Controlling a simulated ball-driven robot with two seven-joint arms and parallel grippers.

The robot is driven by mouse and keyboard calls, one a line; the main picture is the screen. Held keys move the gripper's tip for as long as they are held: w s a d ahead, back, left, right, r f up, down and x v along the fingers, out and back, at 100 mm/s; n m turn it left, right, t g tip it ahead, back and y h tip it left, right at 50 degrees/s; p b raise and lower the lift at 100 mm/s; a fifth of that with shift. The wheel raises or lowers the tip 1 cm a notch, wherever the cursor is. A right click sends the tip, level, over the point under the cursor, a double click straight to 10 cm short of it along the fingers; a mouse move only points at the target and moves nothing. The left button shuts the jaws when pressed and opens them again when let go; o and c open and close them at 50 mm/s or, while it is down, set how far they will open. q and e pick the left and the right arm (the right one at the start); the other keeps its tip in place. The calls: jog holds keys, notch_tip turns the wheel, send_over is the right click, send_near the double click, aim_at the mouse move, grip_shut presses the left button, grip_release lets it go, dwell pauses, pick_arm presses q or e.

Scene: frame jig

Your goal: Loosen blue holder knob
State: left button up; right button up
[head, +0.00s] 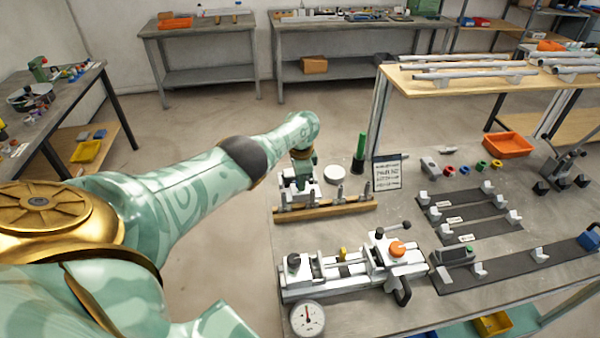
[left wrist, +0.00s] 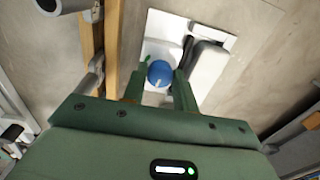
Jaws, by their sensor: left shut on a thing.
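The blue holder knob (left wrist: 160,73) shows in the left wrist view, on a white holder plate (left wrist: 223,43) with a grey-white block beside it. My left gripper (left wrist: 161,80) is shut on the knob, one green finger on each side of it. In the head view my left gripper (head: 302,178) points down at the white holder (head: 285,196) at the bench's left edge, and the knob is hidden there. My right gripper is not in view.
A wooden rail with upright metal pegs (head: 325,209) stands right in front of the holder. A white disc (head: 335,174), a green-handled tool (head: 360,150) and a printed card (head: 387,173) are nearby. A clamp fixture with an orange knob (head: 397,248) and a dial gauge (head: 307,319) lie nearer.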

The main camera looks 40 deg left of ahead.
pick_arm(q)
jog(key=shift+n, duration=0.4)
jog(key=o, duration=1)
jog(key=shift+c, duration=0.2)
